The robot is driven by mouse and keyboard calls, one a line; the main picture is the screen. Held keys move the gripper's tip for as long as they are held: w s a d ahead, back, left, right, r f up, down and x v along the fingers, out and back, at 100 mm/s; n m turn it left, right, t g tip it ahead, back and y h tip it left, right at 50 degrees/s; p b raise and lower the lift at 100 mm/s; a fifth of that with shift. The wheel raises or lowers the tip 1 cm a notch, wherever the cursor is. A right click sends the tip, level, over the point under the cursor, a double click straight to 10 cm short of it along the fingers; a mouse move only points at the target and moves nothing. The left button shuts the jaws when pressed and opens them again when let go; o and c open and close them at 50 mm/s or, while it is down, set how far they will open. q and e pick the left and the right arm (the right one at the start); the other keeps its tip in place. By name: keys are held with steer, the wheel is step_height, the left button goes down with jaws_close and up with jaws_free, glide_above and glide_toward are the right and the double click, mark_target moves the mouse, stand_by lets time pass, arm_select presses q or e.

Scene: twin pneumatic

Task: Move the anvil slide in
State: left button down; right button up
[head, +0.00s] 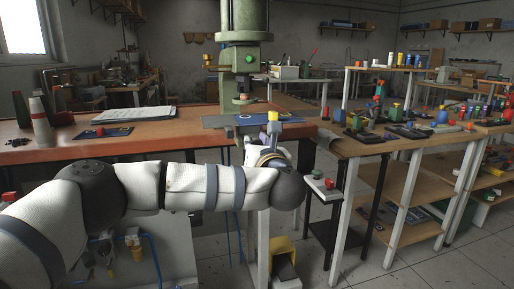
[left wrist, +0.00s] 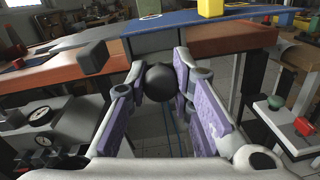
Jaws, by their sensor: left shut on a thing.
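In the left wrist view the plate (left wrist: 181,18) and the yellow block (left wrist: 210,8) show at the top. A black ball knob (left wrist: 160,82) sits below the plate's front edge. My left gripper (head: 258,145) reaches up to it, and its purple-padded fingers (left wrist: 160,88) are shut on the knob, one on each side. The wrist hides part of the gripper in the head view. My right gripper is out of view.
The green press (head: 243,50) stands above the slide. A small stand with red and green buttons (head: 324,187) is right of my wrist. A workbench with many small parts (head: 400,135) stands further right. A yellow foot pedal (head: 284,255) is on the floor below.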

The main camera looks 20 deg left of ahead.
arm_select(q)
steer(key=c, duration=1.4)
jaws_free()
steer(key=shift+w, duration=0.1)
steer(key=shift+o, duration=0.2)
